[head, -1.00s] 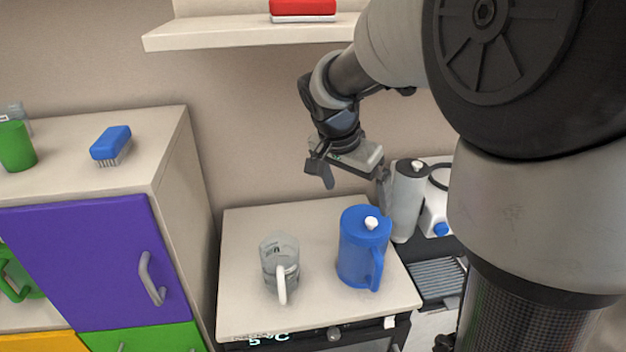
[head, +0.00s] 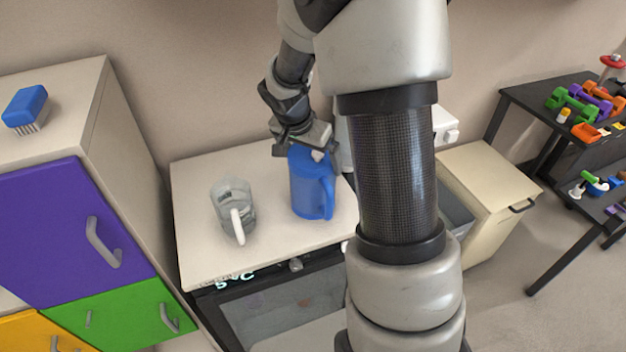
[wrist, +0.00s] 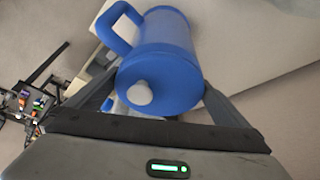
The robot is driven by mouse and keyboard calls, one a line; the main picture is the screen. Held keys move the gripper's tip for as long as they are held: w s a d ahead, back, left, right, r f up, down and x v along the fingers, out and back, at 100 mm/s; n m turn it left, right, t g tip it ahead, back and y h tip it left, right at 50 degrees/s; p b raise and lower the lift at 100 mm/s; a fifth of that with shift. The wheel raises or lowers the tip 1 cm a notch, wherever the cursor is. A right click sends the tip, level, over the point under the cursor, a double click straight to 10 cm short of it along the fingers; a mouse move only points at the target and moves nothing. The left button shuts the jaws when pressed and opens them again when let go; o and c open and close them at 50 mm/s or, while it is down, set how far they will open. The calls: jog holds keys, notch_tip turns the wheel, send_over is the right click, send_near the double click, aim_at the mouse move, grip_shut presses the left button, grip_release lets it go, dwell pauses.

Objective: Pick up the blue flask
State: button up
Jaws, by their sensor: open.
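The blue flask (head: 310,188) stands upright on the light countertop (head: 195,185), with a handle on its right side and a white knob on its lid. In the wrist view the flask (wrist: 170,50) lies between the two fingers, its lid knob toward the camera. My gripper (head: 303,150) is at the top of the flask, open, with a finger on either side of it. I cannot tell whether the fingers touch the flask. The gripper (wrist: 158,100) also shows in the wrist view.
A clear mug (head: 232,205) with a white handle stands left of the flask. A tall cabinet with a purple door (head: 70,230) and a blue brush (head: 25,107) on top is at the left. A black rack with dumbbells (head: 575,100) is at the far right.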

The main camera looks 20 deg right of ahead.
jog(key=shift+f, duration=0.2)
jog(key=c, duration=1.7)
jog(key=shift+w+r, duration=0.1)
notch_tip(320, 180, up, 10)
jog(key=shift+r, duration=0.1)
